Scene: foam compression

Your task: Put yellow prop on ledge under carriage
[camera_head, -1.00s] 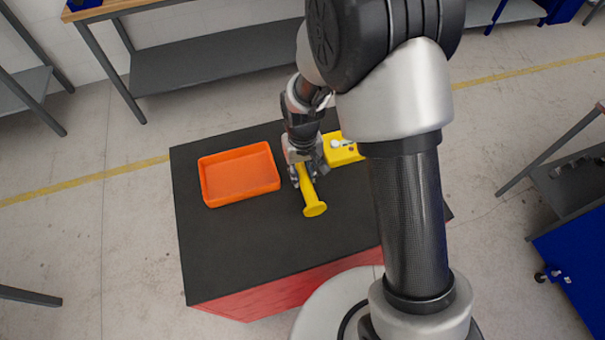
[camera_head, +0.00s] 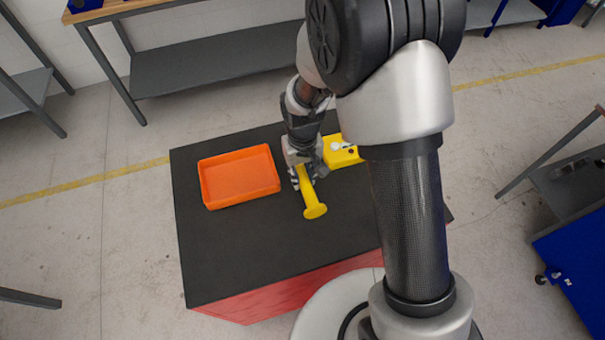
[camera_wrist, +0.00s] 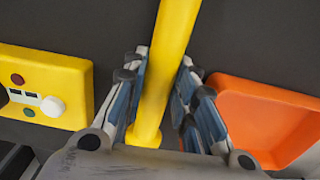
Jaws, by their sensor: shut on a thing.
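The yellow prop (camera_head: 311,192) is a rod with a round flanged end, which points toward the near edge of the black tabletop. My gripper (camera_head: 303,178) is shut on the yellow prop. In the wrist view the rod (camera_wrist: 168,60) runs between the two fingers of my gripper (camera_wrist: 160,90), with a flange low between them. In the head view the prop looks close over the tabletop; I cannot tell whether it touches it. I cannot make out the carriage or its ledge in either view; my arm covers the right part of the table.
An orange tray (camera_head: 204,186) stands left of my gripper, apparently empty. A yellow control box (camera_head: 342,154) with buttons and a white knob sits just right of my gripper. The black tabletop (camera_head: 235,250) is clear at the near left.

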